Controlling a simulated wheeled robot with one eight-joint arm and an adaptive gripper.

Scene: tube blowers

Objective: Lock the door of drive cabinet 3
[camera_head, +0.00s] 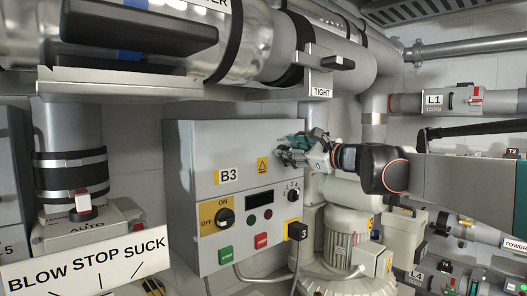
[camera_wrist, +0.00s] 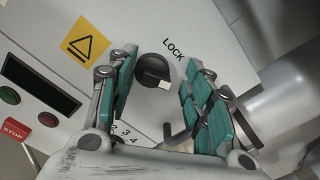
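The drive cabinet (camera_head: 200,135) is a grey box marked B3. In the wrist view a round black door knob (camera_wrist: 150,68) with a white mark sits on its panel (camera_wrist: 215,25). The word LOCK (camera_wrist: 173,48) is printed to its upper right, and the white mark is at the knob's lower right. My gripper (camera_wrist: 158,66) is open, with teal-padded fingers on either side of the knob; I cannot tell whether they touch it. In the head view my gripper (camera_head: 296,150) is at the cabinet's upper right edge, and the knob is hidden there.
The cabinet front carries an ON/OFF switch (camera_head: 225,217), a display (camera_head: 259,199), a green button (camera_head: 225,255), a red button (camera_head: 261,240) and a numbered selector (camera_head: 292,196). Pipes (camera_head: 330,60) run above. A motor (camera_head: 348,225) stands to the right.

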